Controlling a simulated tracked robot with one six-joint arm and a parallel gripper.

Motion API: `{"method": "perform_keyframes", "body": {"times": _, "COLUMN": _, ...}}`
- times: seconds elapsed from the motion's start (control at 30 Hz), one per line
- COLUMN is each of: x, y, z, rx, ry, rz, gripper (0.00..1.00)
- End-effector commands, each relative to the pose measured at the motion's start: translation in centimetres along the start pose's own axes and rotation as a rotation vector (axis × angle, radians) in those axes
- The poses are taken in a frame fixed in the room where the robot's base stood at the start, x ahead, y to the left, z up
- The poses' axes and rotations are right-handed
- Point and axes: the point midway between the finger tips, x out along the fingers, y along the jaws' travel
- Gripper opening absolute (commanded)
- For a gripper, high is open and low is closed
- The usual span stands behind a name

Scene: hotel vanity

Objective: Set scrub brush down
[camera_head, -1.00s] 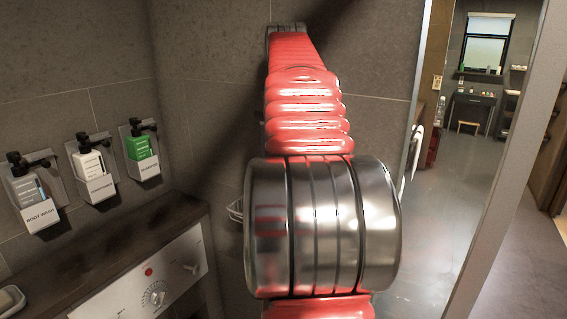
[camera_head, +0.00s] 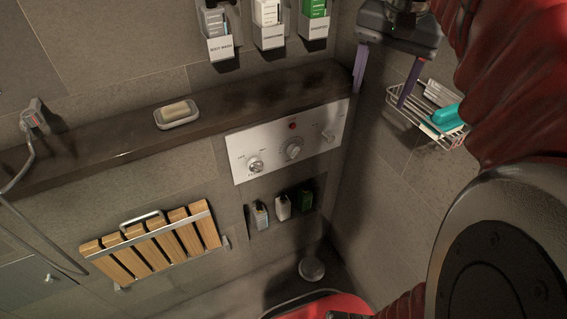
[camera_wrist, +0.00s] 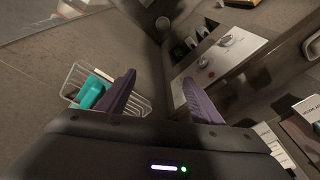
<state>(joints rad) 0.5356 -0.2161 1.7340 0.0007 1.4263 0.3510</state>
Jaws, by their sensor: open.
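A teal item (camera_head: 444,117), which looks like the scrub brush, lies in a wire corner basket (camera_head: 399,108) on the right wall. It also shows in the wrist view (camera_wrist: 91,93), inside the basket (camera_wrist: 140,104) and left of my fingers. My gripper (camera_head: 383,80) is open, with its two purple fingers apart and nothing between them. In the wrist view my gripper (camera_wrist: 160,97) has its left finger in front of the basket, hiding part of it. I cannot tell if that finger touches the basket.
A dark ledge (camera_head: 100,146) with a soap dish (camera_head: 178,121) runs along the wall. Below are a control panel (camera_head: 290,140), a folded wooden seat (camera_head: 150,250) and several small bottles. Dispensers (camera_head: 268,22) hang above. The space before the panel looks clear.

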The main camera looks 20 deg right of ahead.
Motion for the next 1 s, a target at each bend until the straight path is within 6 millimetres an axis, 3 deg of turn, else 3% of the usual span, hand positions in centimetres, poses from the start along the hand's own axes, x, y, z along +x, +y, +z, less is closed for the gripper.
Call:
{"method": "perform_keyframes", "body": {"times": 0.1, "x": 1.3, "y": -2.3, "z": 3.7, "rx": -0.140, "ry": 0.036, "rz": -0.033, "gripper": 0.60}}
{"method": "perform_keyframes", "body": {"times": 0.3, "x": 4.0, "y": -4.8, "z": 9.5, "rx": -0.363, "ry": 0.101, "rz": -0.089, "gripper": 0.60}}
{"method": "perform_keyframes", "body": {"times": 0.7, "x": 10.5, "y": -6.8, "z": 20.7, "rx": -0.776, "ry": 0.229, "rz": -0.209, "gripper": 0.60}}
{"method": "perform_keyframes", "body": {"times": 0.83, "x": 11.8, "y": -6.8, "z": 22.4, "rx": -0.841, "ry": 0.251, "rz": -0.229, "gripper": 0.60}}
{"method": "perform_keyframes", "body": {"times": 1.0, "x": 12.1, "y": -6.8, "z": 22.7, "rx": -0.857, "ry": 0.258, "rz": -0.234, "gripper": 0.60}}
